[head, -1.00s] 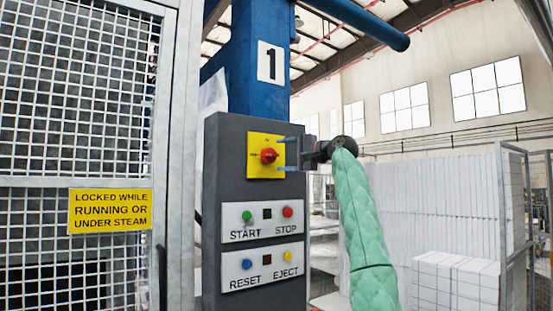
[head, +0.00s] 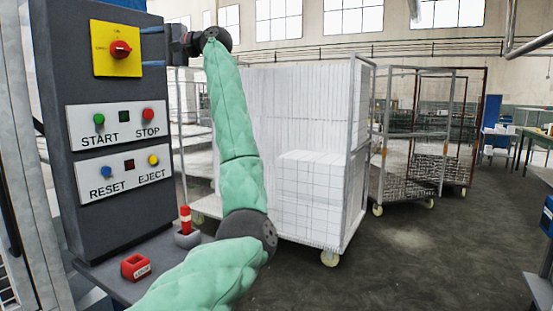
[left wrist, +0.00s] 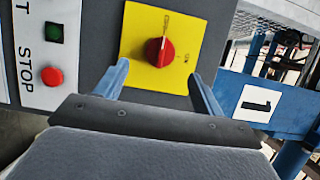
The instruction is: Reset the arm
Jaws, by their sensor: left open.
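My left gripper (head: 153,48) is at the right side of the yellow switch plate (head: 103,63). Its arm in a green quilted sleeve comes up from the bottom. In the left wrist view the two blue fingers (left wrist: 160,82) are spread apart with nothing between them, pointing at the plate. The red rotary knob (head: 120,49) sits on the plate; in the left wrist view the knob (left wrist: 158,51) lies beyond the fingertips, clear of them. The plate is on a dark grey control pillar (head: 90,85). My right gripper is not in view.
Below the switch are a START/STOP panel (head: 117,122) and a RESET/EJECT panel (head: 118,175). A red block (head: 136,267) and a red-and-white stick in a grey holder (head: 186,222) are on the ledge. Wheeled cage carts (head: 352,165) stand behind; open floor lies right.

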